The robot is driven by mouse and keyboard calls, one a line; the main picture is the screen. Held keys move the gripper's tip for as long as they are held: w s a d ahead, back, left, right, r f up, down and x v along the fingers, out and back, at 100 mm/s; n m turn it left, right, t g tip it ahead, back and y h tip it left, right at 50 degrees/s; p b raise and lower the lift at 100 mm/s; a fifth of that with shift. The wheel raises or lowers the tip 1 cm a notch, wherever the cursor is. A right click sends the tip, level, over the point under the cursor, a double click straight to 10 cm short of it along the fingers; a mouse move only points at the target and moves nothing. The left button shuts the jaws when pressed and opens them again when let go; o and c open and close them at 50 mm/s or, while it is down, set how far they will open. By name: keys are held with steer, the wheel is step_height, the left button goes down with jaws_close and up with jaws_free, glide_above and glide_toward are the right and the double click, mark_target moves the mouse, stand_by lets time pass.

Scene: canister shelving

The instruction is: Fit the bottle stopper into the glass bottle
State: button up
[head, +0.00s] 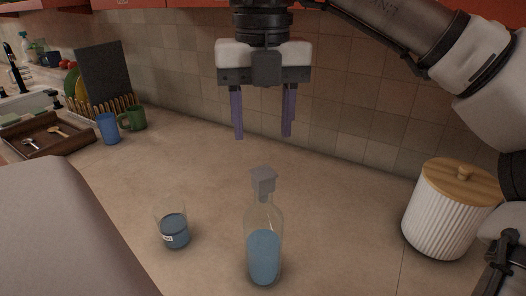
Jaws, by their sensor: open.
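The glass bottle (263,243) stands upright on the counter at the lower middle of the head view, with blue liquid inside. The grey bottle stopper (263,181) sits at the top of the bottle's neck, its square head showing above the rim. How deep its lower part sits in the neck cannot be told. My gripper (263,136) is open and empty, pointing down above the stopper and apart from it. Its two purple fingers are spread wide to either side.
A glass with blue liquid (174,230) stands left of the bottle. A white ribbed canister with a wooden lid (447,215) stands at the right. A blue cup (108,128), a green mug (133,118) and a wooden tray (75,148) are at the back left. The middle counter is clear.

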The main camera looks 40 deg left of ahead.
steer(key=shift+r+p, duration=1.45)
steer(key=shift+r, duration=0.85)
